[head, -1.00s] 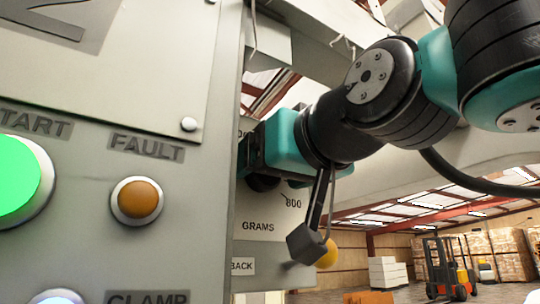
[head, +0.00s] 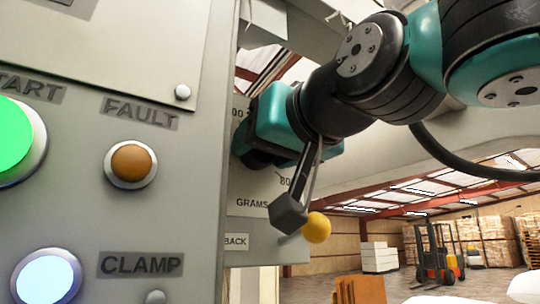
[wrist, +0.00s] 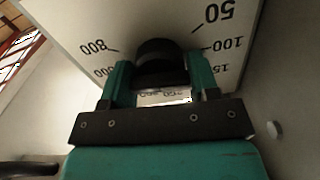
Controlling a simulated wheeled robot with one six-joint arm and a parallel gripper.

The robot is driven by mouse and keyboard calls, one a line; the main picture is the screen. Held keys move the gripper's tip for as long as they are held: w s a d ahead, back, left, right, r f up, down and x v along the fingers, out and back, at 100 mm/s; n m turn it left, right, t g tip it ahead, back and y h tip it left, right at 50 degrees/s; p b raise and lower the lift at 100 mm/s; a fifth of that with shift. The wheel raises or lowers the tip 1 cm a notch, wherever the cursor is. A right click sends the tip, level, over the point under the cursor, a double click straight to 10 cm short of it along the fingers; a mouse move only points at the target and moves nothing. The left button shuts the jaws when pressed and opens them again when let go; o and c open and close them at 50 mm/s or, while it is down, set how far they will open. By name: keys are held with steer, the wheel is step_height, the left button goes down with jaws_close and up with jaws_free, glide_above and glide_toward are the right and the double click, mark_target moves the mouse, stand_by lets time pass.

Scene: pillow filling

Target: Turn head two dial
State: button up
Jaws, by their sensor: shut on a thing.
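The dial is a black round knob (wrist: 160,58) on a pale scale plate. In the wrist view it sits between the two teal fingers of my gripper (wrist: 160,78), which is shut on it. The scale (wrist: 215,35) appears upside down there, with 50, 100 and 800 readable around the knob. In the head view my gripper (head: 258,150) is against the scale plate (head: 247,205), marked GRAMS. It hides most of the dial and scale there, so I cannot read the dial's setting.
A grey panel (head: 195,215) fills the left, with a green START button (head: 12,138), an orange FAULT lamp (head: 131,162) and a lit CLAMP button (head: 47,278). A forklift (head: 438,255) stands far off right.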

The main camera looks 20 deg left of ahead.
steer(key=shift+f+m+b, duration=0.1)
steer(key=shift+m+b, duration=1.25)
steer(key=shift+m, duration=1.15)
steer(key=o, duration=0.9)
steer(key=shift+d, duration=0.1)
steer(key=shift+b+v, duration=3.3)
steer(key=shift+v, duration=5.4)
